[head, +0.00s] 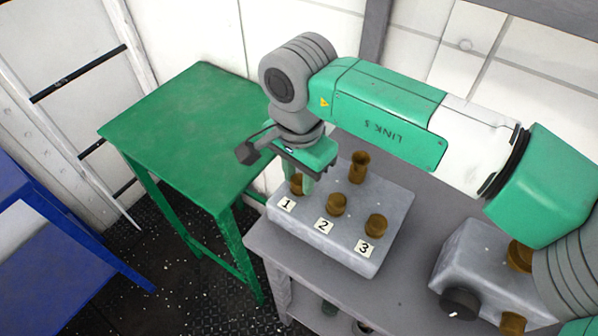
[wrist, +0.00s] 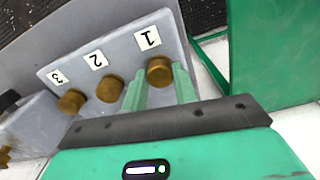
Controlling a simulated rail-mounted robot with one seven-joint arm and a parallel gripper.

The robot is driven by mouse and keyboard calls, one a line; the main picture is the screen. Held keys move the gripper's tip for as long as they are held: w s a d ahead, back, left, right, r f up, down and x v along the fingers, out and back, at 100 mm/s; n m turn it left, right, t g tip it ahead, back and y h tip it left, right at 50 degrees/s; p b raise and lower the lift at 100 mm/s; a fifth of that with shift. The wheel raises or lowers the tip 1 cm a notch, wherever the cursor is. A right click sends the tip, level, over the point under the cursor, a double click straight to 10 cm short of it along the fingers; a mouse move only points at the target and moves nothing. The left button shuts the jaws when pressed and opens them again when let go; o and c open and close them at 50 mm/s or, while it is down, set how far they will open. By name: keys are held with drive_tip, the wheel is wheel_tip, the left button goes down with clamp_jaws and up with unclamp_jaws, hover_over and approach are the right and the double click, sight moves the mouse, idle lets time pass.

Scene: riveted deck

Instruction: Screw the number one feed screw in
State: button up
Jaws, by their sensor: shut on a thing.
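The number one feed screw (head: 297,186) is a brass knob by the label "1" on a grey block (head: 345,258). It also shows in the wrist view (wrist: 159,71), by its "1" label. My gripper (head: 301,184) points down at this knob with its green fingers on either side of it, shut on it. In the wrist view my gripper (wrist: 160,82) has one finger on each side of the knob. The number two screw (head: 337,204) and the number three screw (head: 376,225) stand in a row on the same block. How deep the number one screw sits cannot be told.
A taller brass fitting (head: 359,167) stands on the block behind the screws. A second grey block (head: 470,262) with a black knob and brass parts is at the right on the grey bench (head: 400,299). A green table (head: 190,135) is at the left, its top clear.

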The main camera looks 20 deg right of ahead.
drive_tip(key=m, duration=0.4)
drive_tip(key=shift+m, duration=0.3)
drive_tip(key=m, duration=0.4)
drive_tip(key=shift+r+m, duration=0.1)
drive_tip(key=shift+m, duration=0.2)
drive_tip(key=m, duration=0.3)
drive_tip(key=shift+m, duration=0.3)
drive_tip(key=m, duration=0.8)
drive_tip(key=shift+b, duration=0.35)
drive_tip(key=m, duration=0.3)
drive_tip(key=shift+m, duration=0.4)
drive_tip(key=m+b, duration=0.1)
drive_tip(key=m, duration=0.2)
drive_tip(key=shift+m+b, duration=0.3)
drive_tip(key=shift+m, duration=2.1)
